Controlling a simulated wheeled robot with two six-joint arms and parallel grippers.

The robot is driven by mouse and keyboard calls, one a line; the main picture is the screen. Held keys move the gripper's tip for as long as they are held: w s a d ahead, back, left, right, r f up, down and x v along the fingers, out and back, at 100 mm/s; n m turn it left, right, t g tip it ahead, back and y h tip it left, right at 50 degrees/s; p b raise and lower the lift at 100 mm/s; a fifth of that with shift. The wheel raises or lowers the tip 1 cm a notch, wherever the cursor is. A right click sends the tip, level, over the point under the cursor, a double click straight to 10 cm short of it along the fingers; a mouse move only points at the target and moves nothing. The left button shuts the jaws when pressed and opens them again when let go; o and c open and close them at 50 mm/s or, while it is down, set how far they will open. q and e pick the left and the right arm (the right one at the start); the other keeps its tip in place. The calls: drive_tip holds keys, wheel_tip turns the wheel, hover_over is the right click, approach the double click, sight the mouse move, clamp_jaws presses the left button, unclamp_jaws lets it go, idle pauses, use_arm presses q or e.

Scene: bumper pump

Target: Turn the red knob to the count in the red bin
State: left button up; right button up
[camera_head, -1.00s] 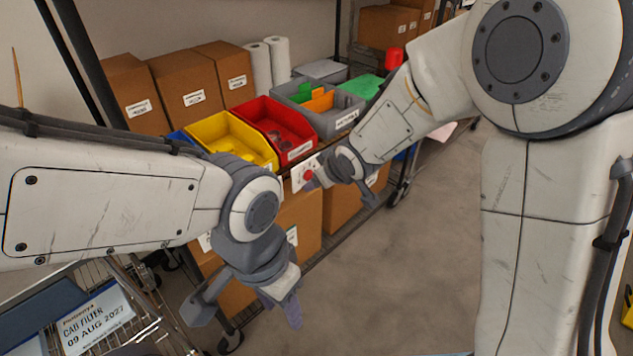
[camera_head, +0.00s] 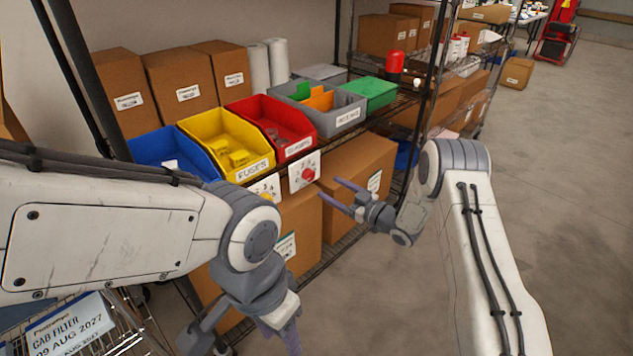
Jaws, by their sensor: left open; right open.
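The red bin (camera_head: 296,150) stands on the shelf between the yellow and grey bins. Several grey items (camera_head: 274,136) lie in it; I cannot count them from here. The red knob (camera_head: 308,175) sits on a white numbered dial plate (camera_head: 297,181) below the red bin's label. The way the knob points is too small to read. My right gripper (camera_head: 330,193) is open and empty, a little right of and below the knob, apart from it, with its fingers toward the plate. My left gripper (camera_head: 247,336) is open and empty, low in front of the shelf, pointing down.
A yellow bin (camera_head: 262,160) with its own dial plate (camera_head: 266,188) and a blue bin (camera_head: 140,150) stand to the left. A grey bin (camera_head: 345,120) and a green bin (camera_head: 378,91) are to the right. Cardboard boxes (camera_head: 366,152) fill the lower shelf. The floor at right is clear.

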sight(312, 177)
drive_tip(key=x, duration=0.7)
clamp_jaws()
